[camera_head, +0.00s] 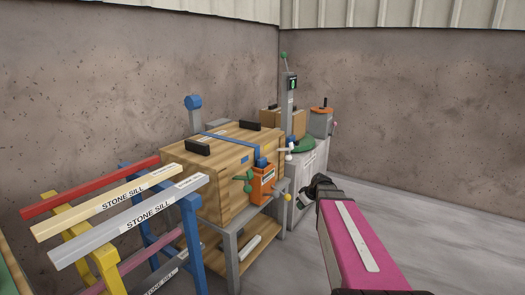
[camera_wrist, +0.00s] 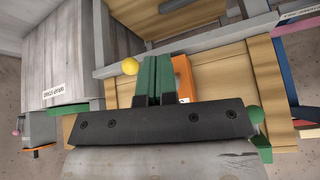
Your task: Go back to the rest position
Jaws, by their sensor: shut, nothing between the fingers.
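My gripper (camera_head: 304,200) hangs at the end of my pink arm, right of the wooden crate in the head view, and is partly hidden by my wrist. In the wrist view its two green fingers (camera_wrist: 156,62) are together with nothing held. The orange box (camera_head: 263,185) with green, white and yellow knobs is on the crate's front. In the wrist view the orange box (camera_wrist: 183,76) is partly hidden behind the fingers. A yellow knob (camera_wrist: 130,67) shows just left of the fingers, and a green knob (camera_wrist: 254,114) is farther right.
The blue-strapped wooden crate (camera_head: 222,180) sits on a grey bench (camera_head: 232,262). Trestles with bars labelled STONE SILL (camera_head: 140,212) stand at left. A grey cabinet (camera_head: 311,165) carries a lidded canister (camera_head: 320,122) behind. The floor (camera_head: 440,235) at right is clear up to the wall.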

